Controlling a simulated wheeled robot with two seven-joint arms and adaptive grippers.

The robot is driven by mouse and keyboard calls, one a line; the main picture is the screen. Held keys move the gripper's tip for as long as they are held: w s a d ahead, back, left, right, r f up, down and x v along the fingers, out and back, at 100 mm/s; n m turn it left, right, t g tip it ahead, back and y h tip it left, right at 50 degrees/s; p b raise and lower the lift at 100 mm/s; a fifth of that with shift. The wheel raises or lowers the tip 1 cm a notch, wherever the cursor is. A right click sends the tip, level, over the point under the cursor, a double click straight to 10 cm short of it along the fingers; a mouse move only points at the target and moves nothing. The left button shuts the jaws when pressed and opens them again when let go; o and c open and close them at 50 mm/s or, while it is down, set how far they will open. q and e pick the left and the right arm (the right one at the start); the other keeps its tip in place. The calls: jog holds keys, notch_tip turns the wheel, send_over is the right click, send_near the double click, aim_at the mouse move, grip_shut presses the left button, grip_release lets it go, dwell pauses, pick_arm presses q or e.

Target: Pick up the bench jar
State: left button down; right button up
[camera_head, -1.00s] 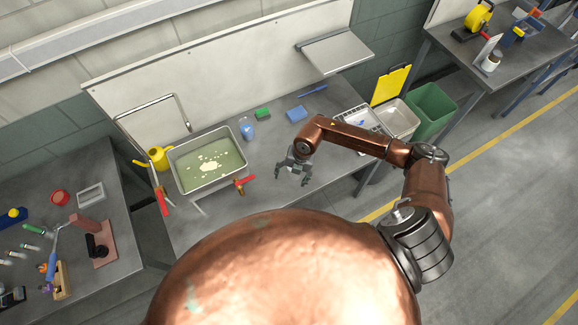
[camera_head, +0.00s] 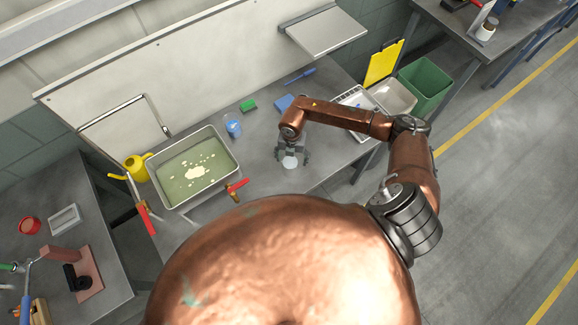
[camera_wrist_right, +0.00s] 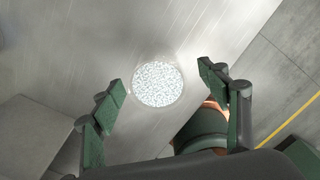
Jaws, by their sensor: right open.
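The bench jar (camera_head: 290,162) shows as a pale round top on the grey bench, under my right gripper. In the right wrist view the jar (camera_wrist_right: 157,86) is a round, white speckled disc, seen from above. My right gripper (camera_head: 293,157) points down over the bench. In the wrist view its two green fingers (camera_wrist_right: 163,80) are spread, one on each side of the disc, with a gap on both sides. I cannot tell how far the fingertips reach down beside the jar. My left gripper is not in view.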

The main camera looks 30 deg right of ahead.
aim_at(290, 167)
jog(key=f, duration=0.2)
jog(key=f+p, duration=0.1)
jog(key=f, duration=0.1)
jog(key=a+f, duration=0.1)
jog(key=f, duration=0.1)
jog(key=shift+s+f+p, duration=0.1)
jog(key=shift+p, duration=0.3)
jog(key=shift+f, duration=0.35)
jog(key=c, duration=1.3)
